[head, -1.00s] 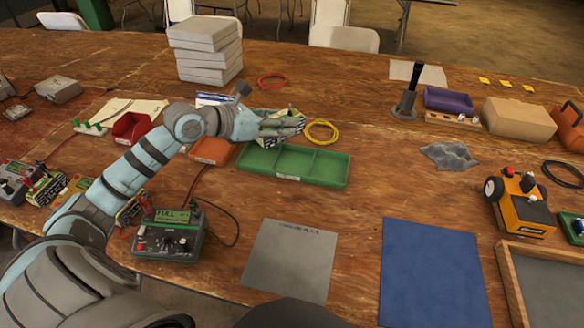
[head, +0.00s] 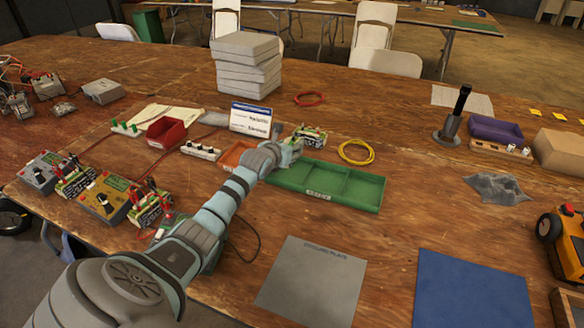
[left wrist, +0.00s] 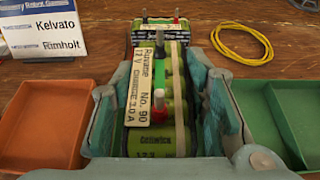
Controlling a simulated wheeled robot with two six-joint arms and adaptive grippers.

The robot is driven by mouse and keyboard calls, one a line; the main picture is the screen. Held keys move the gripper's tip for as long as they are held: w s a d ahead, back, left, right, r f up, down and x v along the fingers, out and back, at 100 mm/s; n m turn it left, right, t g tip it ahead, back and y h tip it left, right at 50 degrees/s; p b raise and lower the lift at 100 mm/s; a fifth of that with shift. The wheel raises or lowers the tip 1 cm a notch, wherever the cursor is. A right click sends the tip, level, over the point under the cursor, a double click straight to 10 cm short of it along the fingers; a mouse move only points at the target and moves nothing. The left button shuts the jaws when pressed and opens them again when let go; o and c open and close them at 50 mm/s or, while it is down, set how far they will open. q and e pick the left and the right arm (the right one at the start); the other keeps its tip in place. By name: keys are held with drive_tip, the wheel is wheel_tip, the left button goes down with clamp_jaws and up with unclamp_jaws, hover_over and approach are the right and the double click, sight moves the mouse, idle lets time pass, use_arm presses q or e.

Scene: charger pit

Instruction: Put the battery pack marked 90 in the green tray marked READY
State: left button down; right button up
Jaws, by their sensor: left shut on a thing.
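In the head view my left gripper (head: 288,152) is at the back left corner of the green tray (head: 342,205), and the held pack is largely hidden there. I cannot tell its height above the table. The tray has a small front label and its visible compartments look empty. It also shows at the right of the left wrist view (left wrist: 285,110). My right gripper is not in view.
Another battery pack (head: 311,137) stands just beyond the held one. An orange tray (head: 234,155) lies left of the gripper, a white sign (head: 250,120) behind it. A yellow cable coil (head: 356,152) lies right. Several packs and testers (head: 104,195) stand at left. A grey plate (head: 312,280) lies in front.

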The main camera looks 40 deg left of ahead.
use_arm(q)
wheel_tip(320, 180, down, 6)
drive_tip(key=shift+f+b, duration=0.1)
drive_tip(key=shift+b, duration=0.95)
drive_tip(key=c, duration=0.9)
unclamp_jaws()
drive_tip(key=shift+d, duration=0.1)
drive_tip(key=shift+c, duration=0.2)
